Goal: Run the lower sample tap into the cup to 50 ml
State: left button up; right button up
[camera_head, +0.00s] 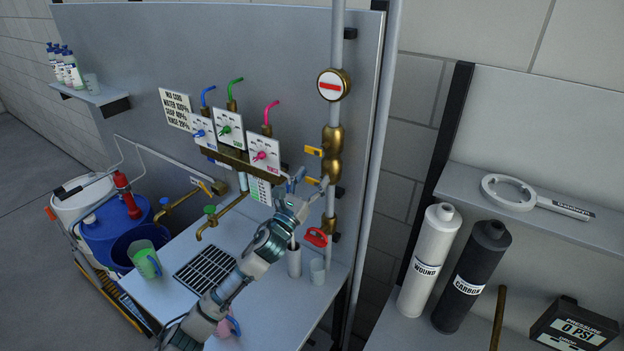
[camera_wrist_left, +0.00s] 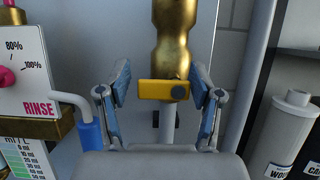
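A grey vertical pipe on the right of the panel carries brass fittings with an upper yellow handle (camera_head: 314,151) and a lower one near my left gripper. My left gripper (camera_head: 310,182) is open, its two blue-padded fingers apart. In the left wrist view a yellow handle (camera_wrist_left: 160,90) lies between the open fingers (camera_wrist_left: 160,82), with gaps at both sides. A red-handled tap (camera_head: 316,237) is lower on the pipe. A small pale cup (camera_head: 317,272) stands on the bench below it; its contents cannot be made out. My right gripper is not in view.
A slim pale cylinder (camera_head: 294,262) stands beside the cup. Coloured dosing valves on white cards (camera_head: 264,152) are left of the pipe. A green jug (camera_head: 146,260) and a pink jug (camera_head: 232,327) are on the bench. Filter cartridges (camera_head: 430,258) stand at right.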

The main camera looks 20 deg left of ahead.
pick_arm(q)
jog(key=shift+d, duration=0.2)
jog(key=c, duration=0.7)
jog(key=shift+n, duration=0.4)
jog(key=n+y, duration=0.2)
jog(key=shift+a+n+p, duration=0.1)
jog(key=shift+n+p, duration=0.2)
jog(key=shift+f+n+y+p, duration=0.15)
jog(key=shift+n+y+p, duration=0.85)
jog(key=shift+n, duration=1.5)
jog(key=shift+a+y, duration=0.1)
jog(key=shift+y, duration=0.3)
jog(key=o, duration=1)
jog(key=shift+o, duration=0.9)
jog(key=shift+f, duration=0.2)
